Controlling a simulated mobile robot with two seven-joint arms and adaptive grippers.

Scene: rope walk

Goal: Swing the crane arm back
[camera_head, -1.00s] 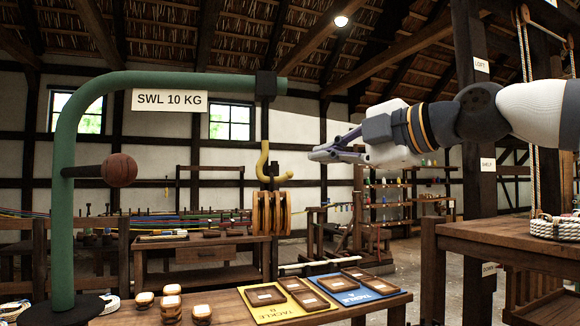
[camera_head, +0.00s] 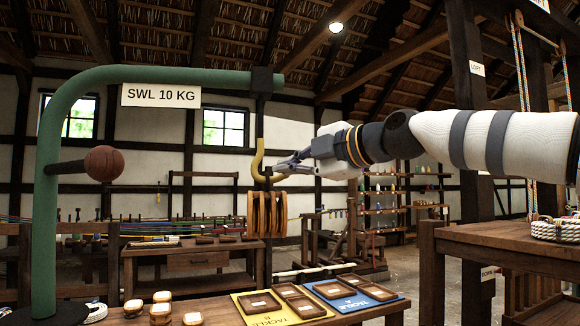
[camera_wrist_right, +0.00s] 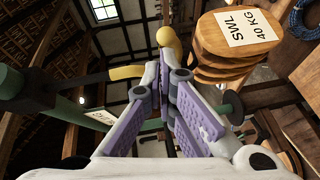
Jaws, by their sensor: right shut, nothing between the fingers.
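The green crane arm (camera_head: 190,76) runs right from its curved post (camera_head: 45,200) and carries a sign (camera_head: 160,96) reading SWL 10 KG. A brown ball knob (camera_head: 104,163) sticks out from the post. A yellow hook (camera_head: 258,165) hangs near the arm's end, with a wooden pulley block (camera_head: 266,212) below it. My right gripper (camera_head: 278,170) is shut and empty, its tips close beside the hook, above the block; contact is unclear. In the wrist view the fingers (camera_wrist_right: 165,95) point at the hook (camera_wrist_right: 166,38), with the block (camera_wrist_right: 235,40) at upper right. My left gripper is out of view.
Below stands a table with small wooden blocks (camera_head: 161,312), a yellow board (camera_head: 250,314) and a blue board (camera_head: 340,300) carrying wooden trays. A wooden bench (camera_head: 500,245) with coiled rope (camera_head: 556,230) is at right. A dark timber post (camera_head: 470,210) rises beside it.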

